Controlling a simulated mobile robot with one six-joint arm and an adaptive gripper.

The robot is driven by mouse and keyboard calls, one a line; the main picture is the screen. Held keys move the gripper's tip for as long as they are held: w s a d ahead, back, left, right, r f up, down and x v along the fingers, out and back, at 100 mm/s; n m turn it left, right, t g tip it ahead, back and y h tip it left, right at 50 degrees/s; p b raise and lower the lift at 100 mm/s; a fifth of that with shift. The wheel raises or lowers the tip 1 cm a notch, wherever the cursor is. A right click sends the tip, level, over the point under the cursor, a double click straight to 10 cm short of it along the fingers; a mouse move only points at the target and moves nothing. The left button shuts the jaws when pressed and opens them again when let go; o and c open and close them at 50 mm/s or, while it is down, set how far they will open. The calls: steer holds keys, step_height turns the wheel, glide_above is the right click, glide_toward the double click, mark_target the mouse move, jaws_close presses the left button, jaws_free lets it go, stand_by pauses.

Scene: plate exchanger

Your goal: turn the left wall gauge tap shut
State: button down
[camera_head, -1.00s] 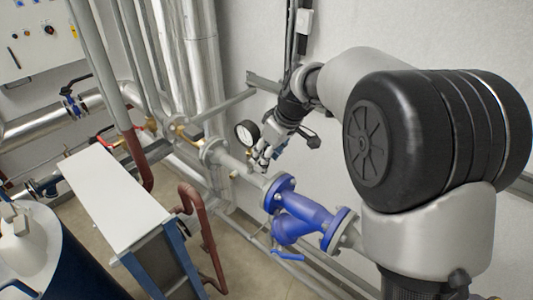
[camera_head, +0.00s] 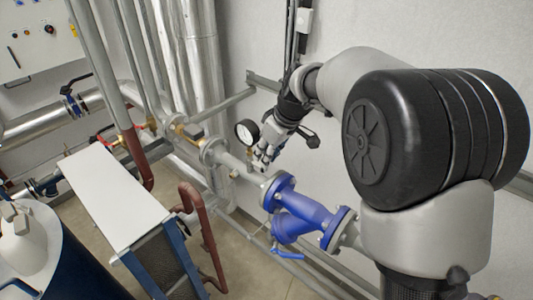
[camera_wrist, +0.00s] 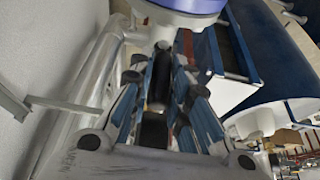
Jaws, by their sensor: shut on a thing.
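The round wall gauge (camera_head: 246,132), with a white face and black rim, stands above the grey pipe in the head view. My gripper (camera_head: 261,160) is just right of and below the gauge, pointing down at the small fitting on the pipe. In the wrist view its fingers (camera_wrist: 158,88) lie close on both sides of a dark, narrow part, and the gripper is shut on it. This part appears to be the gauge tap. The fingers hide most of it, so its angle cannot be told.
A blue flanged valve body (camera_head: 305,215) sits on the pipe right below my gripper. A white-topped plate exchanger (camera_head: 110,195) stands to the left. Red-brown pipes (camera_head: 200,225) bend beside it. The pale wall (camera_head: 400,35) is close behind my arm.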

steer(key=shift+b, duration=0.3)
steer(key=t+b, duration=0.1)
steer(key=b, duration=0.1)
steer(key=s+a+t+h+b, duration=0.1)
steer(key=b, duration=0.2)
steer(key=shift+s+a+f+n+h, duration=0.2)
steer(key=shift+f+n+h, duration=0.1)
steer(key=shift+f+n, duration=0.1)
steer(key=t+b, duration=0.1)
steer(key=b, duration=0.1)
steer(key=t+h+b, duration=0.1)
steer(key=b, duration=0.2)
steer(key=shift+s+a+f, duration=0.3)
steer(key=shift+s, duration=0.1)
steer(key=t+h+b, duration=0.1)
steer(key=b, duration=0.4)
steer(key=s+f+n+t+h+b, duration=0.1)
steer(key=b, duration=0.3)
steer(key=a+t+b, duration=0.1)
steer(key=t+b, duration=0.1)
steer(key=b, duration=0.3)
steer(key=shift+s+f+h+b, duration=0.2)
steer(key=shift+s+h+b, duration=0.1)
steer(key=shift+s+h, duration=0.1)
steer(key=shift+a+b, duration=0.1)
steer(key=shift+b, duration=0.25)
steer(key=shift+r, duration=0.1)
steer(key=c, duration=1.5)
jaws_free()
